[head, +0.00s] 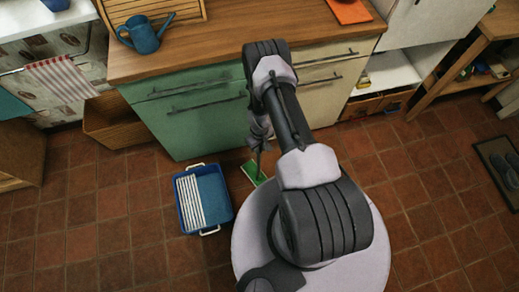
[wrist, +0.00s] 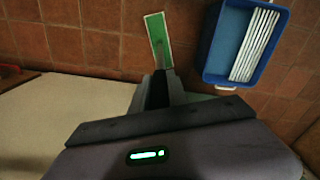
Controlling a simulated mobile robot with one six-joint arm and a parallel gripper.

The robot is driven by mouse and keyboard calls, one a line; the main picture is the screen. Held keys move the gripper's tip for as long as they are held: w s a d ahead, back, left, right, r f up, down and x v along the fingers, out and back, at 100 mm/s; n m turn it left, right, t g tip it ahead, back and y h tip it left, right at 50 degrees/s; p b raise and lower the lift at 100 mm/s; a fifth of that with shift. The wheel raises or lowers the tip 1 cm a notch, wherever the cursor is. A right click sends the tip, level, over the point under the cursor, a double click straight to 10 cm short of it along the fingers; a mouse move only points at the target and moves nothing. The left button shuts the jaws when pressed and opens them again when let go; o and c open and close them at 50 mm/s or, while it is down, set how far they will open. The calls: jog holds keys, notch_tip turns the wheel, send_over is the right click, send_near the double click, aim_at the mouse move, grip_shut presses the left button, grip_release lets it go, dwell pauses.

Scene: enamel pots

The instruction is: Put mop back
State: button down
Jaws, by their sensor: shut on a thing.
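The mop's flat green head with a pale edge (head: 254,173) is at floor level, or just above it, in front of the green cabinet; I cannot tell whether it touches the tiles. It also shows in the wrist view (wrist: 158,40), straight beyond my gripper (wrist: 162,88). My gripper is shut on the mop, whose handle is mostly hidden by the fingers and arm. A blue bucket (head: 217,217) with a white ribbed rack stands on the floor just left of the mop head in the head view. In the wrist view the bucket (wrist: 212,62) is to the right of the mop head.
The green cabinet (head: 190,130) under a wooden counter (head: 215,45) stands close behind the mop head. A blue watering can (head: 145,33) is on the counter. An open wooden crate (head: 110,122) is at the left. Tiled floor (head: 110,230) is clear left of the bucket.

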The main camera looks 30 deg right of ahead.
jog(key=shift+w+d+f+b, duration=0.25)
jog(key=shift+w+d+b, duration=0.1)
jog(key=shift+w, duration=0.15)
jog(key=shift+a+f+b, duration=0.1)
jog(key=shift+f+b, duration=0.7)
jog(key=shift+f, duration=0.85)
jog(key=c, duration=1.3)
grip_release()
